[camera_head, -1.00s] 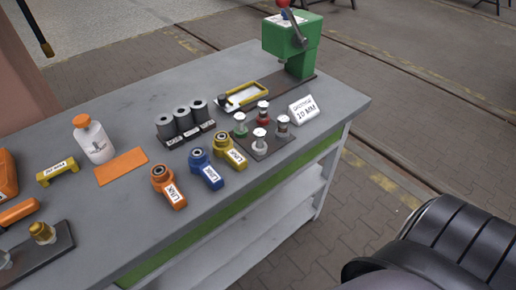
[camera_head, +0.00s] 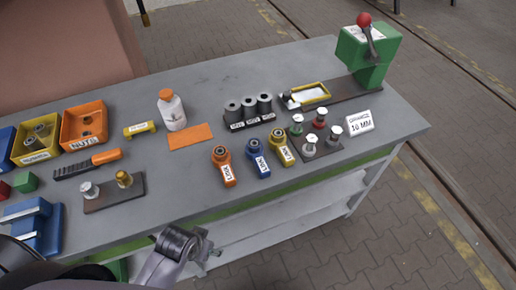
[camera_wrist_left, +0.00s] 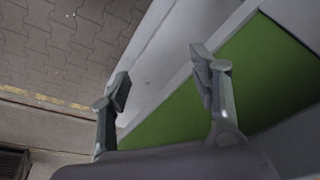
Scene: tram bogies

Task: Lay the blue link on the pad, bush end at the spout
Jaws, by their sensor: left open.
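The blue link (camera_head: 262,166) lies on the grey bench between an orange link (camera_head: 228,174) and a yellow link (camera_head: 287,155). Its ringed bush end points to the back and its labelled end to the front edge. A flat orange pad (camera_head: 190,136) lies farther left, bare, just in front of a white bottle (camera_head: 172,112) with an orange cap. No distinct spout can be made out. My left gripper (camera_head: 208,246) is open and empty, off the bench's front edge. The left wrist view (camera_wrist_left: 160,66) shows its two fingers apart. My right gripper is out of view.
Grey cylinders in a rack (camera_head: 248,112) stand behind the links. A plate with several knobbed pins (camera_head: 318,145), a 10 mm sign (camera_head: 360,123) and a green press (camera_head: 366,55) stand to the right. Orange (camera_head: 84,125) and yellow bins stand left. The bench's back middle is clear.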

